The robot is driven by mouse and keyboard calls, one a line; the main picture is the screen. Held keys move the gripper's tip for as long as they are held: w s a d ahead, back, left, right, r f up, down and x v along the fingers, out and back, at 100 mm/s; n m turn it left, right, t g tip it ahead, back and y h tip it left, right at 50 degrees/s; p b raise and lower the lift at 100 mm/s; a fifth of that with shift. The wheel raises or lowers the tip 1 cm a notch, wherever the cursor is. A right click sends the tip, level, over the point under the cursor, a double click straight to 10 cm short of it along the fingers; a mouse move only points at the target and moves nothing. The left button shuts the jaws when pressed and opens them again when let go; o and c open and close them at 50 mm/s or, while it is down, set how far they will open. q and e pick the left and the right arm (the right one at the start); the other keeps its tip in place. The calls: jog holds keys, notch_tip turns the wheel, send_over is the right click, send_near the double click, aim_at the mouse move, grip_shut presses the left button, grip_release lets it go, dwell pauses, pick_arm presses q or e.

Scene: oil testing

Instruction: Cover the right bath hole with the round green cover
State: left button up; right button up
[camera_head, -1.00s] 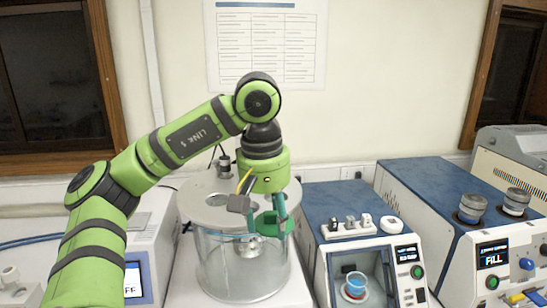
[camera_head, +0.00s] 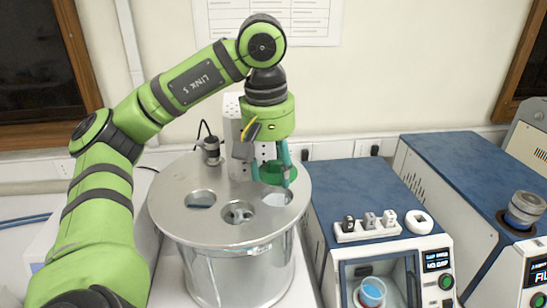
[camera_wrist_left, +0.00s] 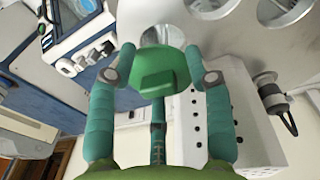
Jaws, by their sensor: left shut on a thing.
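The round green cover (camera_head: 277,173) is in my left gripper (camera_head: 272,168), whose fingers are shut on it. In the head view it hangs close over the silver bath (camera_head: 235,265), just behind the right bath hole (camera_head: 277,199), which still shows open. Whether cover and lid touch, I cannot tell. In the left wrist view the cover (camera_wrist_left: 160,65) sits between the two fingertips and partly hides the hole (camera_wrist_left: 155,35) beyond it. The lid also has a left hole (camera_head: 200,200) and a middle hole (camera_head: 238,212). My right gripper is not in view.
A grey upright unit (camera_head: 236,130) stands at the back of the bath, with a small knobbed fitting (camera_head: 211,150) to its left. A blue-topped machine (camera_head: 365,190) stands close on the right, holding a blue cup (camera_head: 371,293). Another blue-topped machine (camera_head: 470,165) stands farther right.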

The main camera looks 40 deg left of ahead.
aim_at(272, 175)
pick_arm(q)
jog(key=f, duration=0.1)
jog(key=f+b, duration=0.1)
jog(key=f, duration=0.1)
jog(key=f+b, duration=0.1)
jog(key=shift+w+a+f, duration=0.15)
jog(key=shift+w+a, duration=0.15)
jog(key=shift+a, duration=0.05)
jog(key=shift+d+f, duration=0.1)
jog(key=shift+f, duration=0.2)
jog(key=shift+s, duration=0.1)
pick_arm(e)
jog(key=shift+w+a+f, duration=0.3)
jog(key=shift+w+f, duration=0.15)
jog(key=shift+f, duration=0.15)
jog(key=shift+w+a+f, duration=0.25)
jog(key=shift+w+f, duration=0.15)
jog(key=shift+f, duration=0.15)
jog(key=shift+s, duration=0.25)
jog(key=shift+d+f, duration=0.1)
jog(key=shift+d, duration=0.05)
pick_arm(q)
jog(key=shift+d+b, duration=0.1)
jog(key=shift+b, duration=0.2)
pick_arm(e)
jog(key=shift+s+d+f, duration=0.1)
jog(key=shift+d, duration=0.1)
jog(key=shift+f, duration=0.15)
